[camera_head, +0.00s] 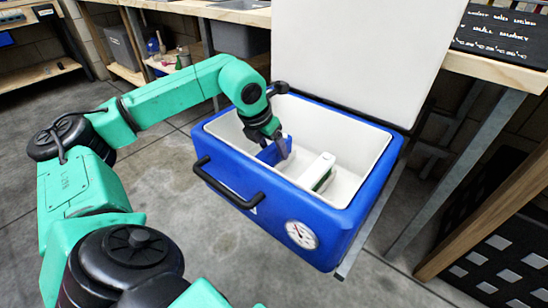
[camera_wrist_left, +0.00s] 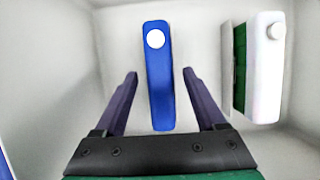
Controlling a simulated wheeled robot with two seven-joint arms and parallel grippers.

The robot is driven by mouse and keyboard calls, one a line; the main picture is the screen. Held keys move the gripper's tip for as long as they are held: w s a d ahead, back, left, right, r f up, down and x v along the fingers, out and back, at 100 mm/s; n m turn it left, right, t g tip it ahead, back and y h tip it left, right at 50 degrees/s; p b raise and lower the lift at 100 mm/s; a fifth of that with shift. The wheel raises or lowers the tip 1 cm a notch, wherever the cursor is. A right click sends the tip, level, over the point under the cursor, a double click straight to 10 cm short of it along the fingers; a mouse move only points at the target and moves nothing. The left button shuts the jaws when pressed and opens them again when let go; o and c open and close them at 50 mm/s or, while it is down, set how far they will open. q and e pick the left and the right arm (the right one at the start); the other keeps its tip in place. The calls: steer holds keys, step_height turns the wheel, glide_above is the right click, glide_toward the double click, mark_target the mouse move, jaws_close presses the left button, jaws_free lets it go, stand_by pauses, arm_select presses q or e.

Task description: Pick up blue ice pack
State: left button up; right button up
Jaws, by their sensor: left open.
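The blue ice pack (camera_wrist_left: 157,85) stands on edge inside the cooler, with a round white cap near its far end in the left wrist view. It also shows in the head view (camera_head: 270,154), partly hidden by my gripper. My left gripper (camera_wrist_left: 159,80) is open, with one dark finger on each side of the blue ice pack and a visible gap on both sides. In the head view the left gripper (camera_head: 283,146) reaches down into the cooler. My right gripper is not in view.
The blue cooler (camera_head: 225,180) has a white interior, a black front handle and a raised white lid (camera_head: 360,50). A white and green pack (camera_wrist_left: 266,68) stands to the right of the blue one. A metal table leg (camera_head: 455,170) stands right of the cooler.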

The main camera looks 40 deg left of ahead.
arm_select(q)
jaws_close()
steer(key=shift+r, duration=0.1)
